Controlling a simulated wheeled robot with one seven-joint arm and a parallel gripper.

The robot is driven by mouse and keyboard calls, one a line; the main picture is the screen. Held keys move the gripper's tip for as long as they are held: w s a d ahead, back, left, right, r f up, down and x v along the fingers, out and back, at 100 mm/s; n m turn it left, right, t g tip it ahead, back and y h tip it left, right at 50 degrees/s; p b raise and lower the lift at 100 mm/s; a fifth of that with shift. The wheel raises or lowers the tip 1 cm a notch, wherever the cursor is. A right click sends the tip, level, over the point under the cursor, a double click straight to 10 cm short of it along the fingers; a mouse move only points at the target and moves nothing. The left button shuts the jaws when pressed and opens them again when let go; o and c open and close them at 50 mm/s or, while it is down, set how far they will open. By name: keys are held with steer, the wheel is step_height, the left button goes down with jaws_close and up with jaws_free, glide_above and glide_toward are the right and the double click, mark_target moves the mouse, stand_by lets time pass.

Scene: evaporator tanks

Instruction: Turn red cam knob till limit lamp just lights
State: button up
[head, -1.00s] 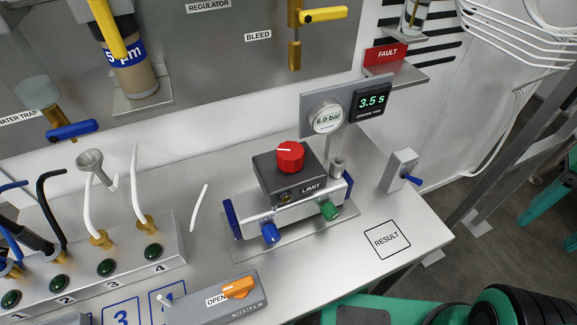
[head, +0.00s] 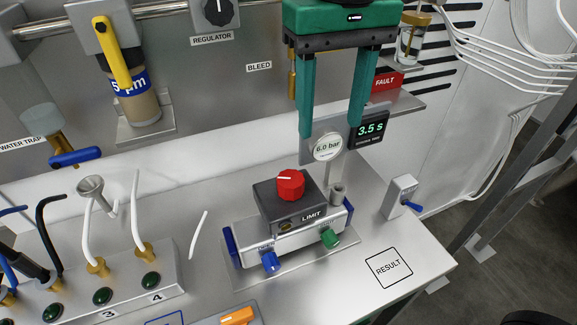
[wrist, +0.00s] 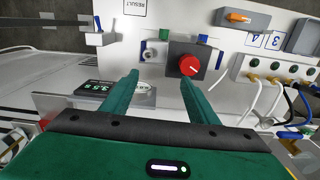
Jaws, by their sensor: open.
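The red cam knob (head: 290,186) sits on top of a dark grey box on the bench, with a white pointer line on its top. It also shows in the wrist view (wrist: 190,65), beyond my fingertips and nearer the right finger. The limit lamp (head: 285,222) is a small amber-brown disc on the box's front beside the LIMIT label (head: 312,216); it looks unlit. My gripper (head: 330,150) is open and empty, pointing down, above and behind the knob. Its fingers are green and wide apart, and touch nothing that I can make out.
A pressure gauge (head: 327,146) reading 6.0 bar and a 3.5 s display (head: 371,129) stand behind the box. A toggle switch box (head: 399,196) is at right. A tube manifold (head: 130,288) is at left. Bare bench surrounds the RESULT square (head: 389,268).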

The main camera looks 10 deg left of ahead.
steer(key=r+n, duration=0.2)
glide_above(291, 178)
step_height(291, 178, down, 11)
steer(key=shift+f, duration=0.1)
stand_by(0.3)
